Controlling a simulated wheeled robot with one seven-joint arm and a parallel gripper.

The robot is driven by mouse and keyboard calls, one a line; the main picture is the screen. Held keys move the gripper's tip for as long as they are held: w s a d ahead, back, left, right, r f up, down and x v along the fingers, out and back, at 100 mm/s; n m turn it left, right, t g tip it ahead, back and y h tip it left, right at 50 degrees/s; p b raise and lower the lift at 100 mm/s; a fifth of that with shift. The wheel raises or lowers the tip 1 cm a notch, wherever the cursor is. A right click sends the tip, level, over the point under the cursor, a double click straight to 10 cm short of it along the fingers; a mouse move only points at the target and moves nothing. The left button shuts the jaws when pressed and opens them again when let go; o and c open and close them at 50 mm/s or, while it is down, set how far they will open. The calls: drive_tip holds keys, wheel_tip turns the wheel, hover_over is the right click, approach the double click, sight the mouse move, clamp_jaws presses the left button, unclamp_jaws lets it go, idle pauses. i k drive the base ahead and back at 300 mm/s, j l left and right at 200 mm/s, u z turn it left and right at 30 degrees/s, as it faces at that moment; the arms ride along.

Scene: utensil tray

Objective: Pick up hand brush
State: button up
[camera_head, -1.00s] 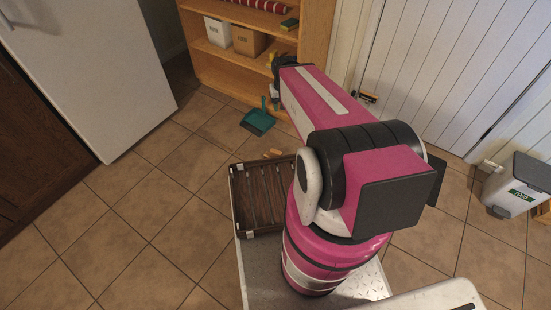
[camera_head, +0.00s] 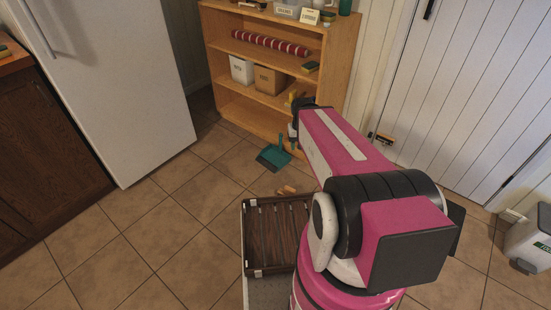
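A small light-brown wooden object (camera_head: 286,190) lies on the floor just beyond the tray; it may be the hand brush, but it is too small to be sure. A teal dustpan (camera_head: 273,157) with an upright handle rests on the floor in front of the shelf. My pink arm reaches away from the camera. My gripper (camera_head: 296,128) is at its far end near the shelf, to the right of the dustpan and mostly hidden by the arm. Whether it is open or holds anything does not show.
A slatted brown tray (camera_head: 249,238) is in front, left of my arm. A wooden shelf (camera_head: 226,52) with boxes stands at the back. A white fridge (camera_head: 120,90) is on the left, a bin (camera_head: 530,241) at right. Tiled floor between fridge and tray is clear.

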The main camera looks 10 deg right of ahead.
sight(287, 191)
drive_tip(key=j+z, duration=0.15)
drive_tip(key=z, duration=0.25)
drive_tip(key=j+z, duration=0.1)
drive_tip(key=z, duration=0.3)
drive_tip(key=j+z, duration=0.15)
drive_tip(key=j, duration=0.25)
drive_tip(key=k+j+z, duration=0.2)
drive_tip(key=j, duration=0.2)
drive_tip(key=j+z, duration=0.15)
drive_tip(key=j, duration=0.25)
drive_tip(key=k+j+z, duration=0.2)
drive_tip(key=j, duration=0.15)
drive_tip(key=k+j, duration=0.1)
drive_tip(key=j, duration=0.45)
drive_tip(key=k, duration=0.05)
